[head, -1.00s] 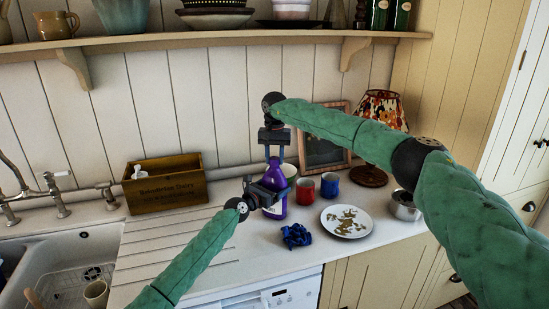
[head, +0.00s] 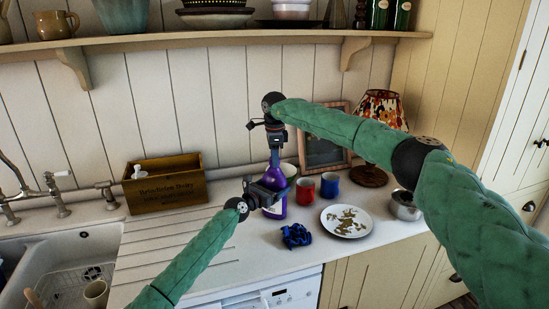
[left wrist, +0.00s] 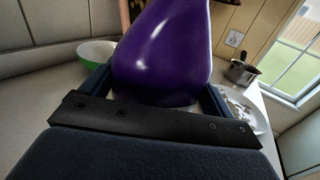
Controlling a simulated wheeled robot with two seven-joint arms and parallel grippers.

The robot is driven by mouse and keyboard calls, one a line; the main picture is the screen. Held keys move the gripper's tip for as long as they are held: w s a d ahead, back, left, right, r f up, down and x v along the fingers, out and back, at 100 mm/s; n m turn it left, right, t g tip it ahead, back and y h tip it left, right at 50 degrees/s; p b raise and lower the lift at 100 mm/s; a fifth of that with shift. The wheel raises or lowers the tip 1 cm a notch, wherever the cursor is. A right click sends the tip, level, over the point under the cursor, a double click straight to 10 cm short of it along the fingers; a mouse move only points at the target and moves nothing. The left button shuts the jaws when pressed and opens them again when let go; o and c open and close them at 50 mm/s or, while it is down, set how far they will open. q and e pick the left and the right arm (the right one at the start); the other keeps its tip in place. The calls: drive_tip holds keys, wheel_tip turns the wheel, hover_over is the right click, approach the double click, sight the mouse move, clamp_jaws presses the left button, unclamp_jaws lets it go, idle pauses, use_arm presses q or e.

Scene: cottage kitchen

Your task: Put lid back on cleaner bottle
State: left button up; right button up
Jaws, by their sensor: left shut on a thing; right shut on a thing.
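The purple cleaner bottle (head: 278,210) stands upright on the counter. My left gripper (head: 272,192) is shut on its body from the left. In the left wrist view the smooth purple bottle (left wrist: 165,50) fills the space between the two fingers (left wrist: 160,100). My right gripper (head: 275,153) points straight down directly above the bottle, its fingertips at the bottle's top. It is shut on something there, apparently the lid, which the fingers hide. I cannot tell whether the lid touches the bottle's neck.
Behind the bottle is a green-and-white bowl (left wrist: 95,50). To its right are a red mug (head: 307,188), a blue mug (head: 330,184) and a white plate (head: 345,231). A crumpled blue cloth (head: 296,236) lies in front. A wooden box (head: 165,193) stands left.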

drive_tip(key=m, duration=0.6)
drive_tip(key=shift+m, duration=0.4)
drive_tip(key=m, duration=1.3)
drive_tip(key=shift+m, duration=0.4)
drive_tip(key=m, duration=0.4)
drive_tip(key=shift+f, duration=0.1)
drive_tip(key=m, duration=0.3)
drive_tip(key=o, duration=1.2)
drive_tip(key=shift+c, duration=0.2)
wheel_tip(320, 180, up, 12)
drive_tip(key=shift+w, duration=0.1)
